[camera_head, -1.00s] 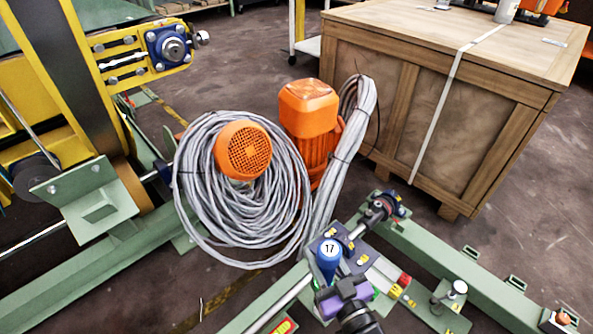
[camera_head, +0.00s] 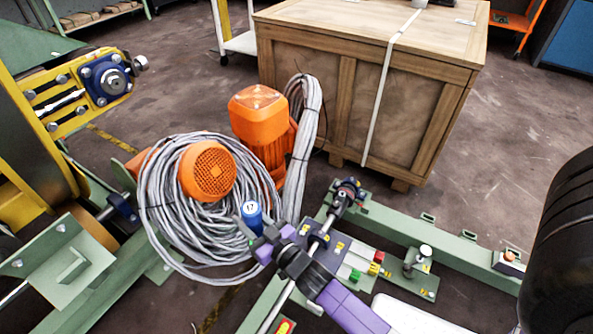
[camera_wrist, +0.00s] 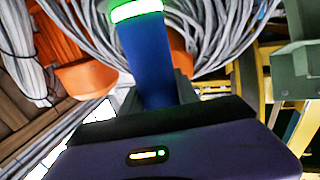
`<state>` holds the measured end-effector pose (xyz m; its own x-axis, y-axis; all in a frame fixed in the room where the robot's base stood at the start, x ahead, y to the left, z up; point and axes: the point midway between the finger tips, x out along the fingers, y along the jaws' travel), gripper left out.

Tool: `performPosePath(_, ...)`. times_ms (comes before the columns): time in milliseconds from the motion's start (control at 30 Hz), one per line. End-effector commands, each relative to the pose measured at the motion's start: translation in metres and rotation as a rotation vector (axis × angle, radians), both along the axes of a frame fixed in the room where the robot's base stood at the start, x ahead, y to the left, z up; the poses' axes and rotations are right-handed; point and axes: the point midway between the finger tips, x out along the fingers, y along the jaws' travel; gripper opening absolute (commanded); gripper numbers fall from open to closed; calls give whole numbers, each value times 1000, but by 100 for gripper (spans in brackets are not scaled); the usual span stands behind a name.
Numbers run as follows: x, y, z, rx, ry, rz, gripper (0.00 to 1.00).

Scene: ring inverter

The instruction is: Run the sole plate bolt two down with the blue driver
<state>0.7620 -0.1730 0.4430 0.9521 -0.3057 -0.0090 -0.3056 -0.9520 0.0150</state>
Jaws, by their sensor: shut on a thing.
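My gripper (camera_head: 262,238) is shut on the blue driver (camera_head: 251,213), which has a white cap marked 17. In the head view the driver stands in front of the grey cable coil. In the wrist view the driver's blue body (camera_wrist: 147,62) rises from between the jaws, with a glowing green band near the top of the picture. The driver's tip is not visible. A small green plate (camera_head: 425,291) with an upright white-topped part (camera_head: 425,251) and yellow tags sits on the green frame at right. I cannot tell which bolt is number two.
A grey cable coil (camera_head: 165,212) and an orange motor (camera_head: 258,118) stand behind my gripper. A wooden crate (camera_head: 400,100) is at the back. Green frame beams (camera_head: 460,255) run across the right.

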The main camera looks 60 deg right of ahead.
Motion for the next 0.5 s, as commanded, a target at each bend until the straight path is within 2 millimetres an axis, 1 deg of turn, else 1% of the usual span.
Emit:
performPosePath(33,-3,-20,12,-2,-6,-36,0)
performPosePath(200,-20,-80,17,2,-4,-145,0)
performPosePath(300,-32,-110,20,5,-5,-203,0)
performPosePath(400,-44,-135,21,7,-3,-251,0)
performPosePath(500,-53,-152,22,9,-5,-286,0)
